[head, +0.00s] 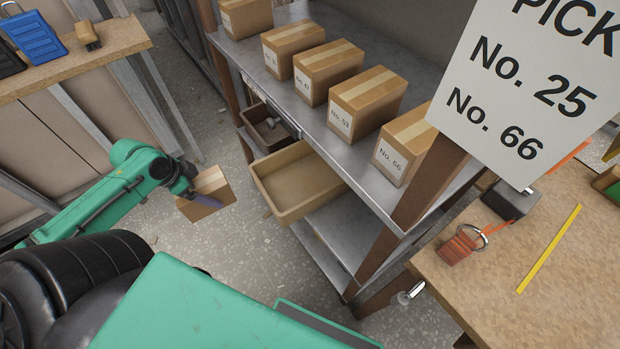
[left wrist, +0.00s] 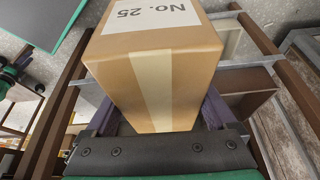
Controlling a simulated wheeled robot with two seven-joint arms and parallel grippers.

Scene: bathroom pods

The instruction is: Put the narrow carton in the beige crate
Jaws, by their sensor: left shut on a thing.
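My left gripper (head: 190,196) is shut on a brown carton (head: 213,184) with a pale tape strip. In the left wrist view the carton (left wrist: 160,75) sits between the two fingers and its label reads No. 25. It is held in the air over the floor, just left of the beige crate (head: 298,184) and apart from it. The beige crate looks empty and juts out from the shelf unit below the top board. My right gripper is not in view.
Several cartons stand in a row on the metal shelf (head: 315,125), the nearest labelled No. 66 (head: 402,145). A brown bin (head: 262,130) sits behind the crate. A sign (head: 545,80) reads PICK No. 25, No. 66. A wooden table (head: 560,290) stands at right.

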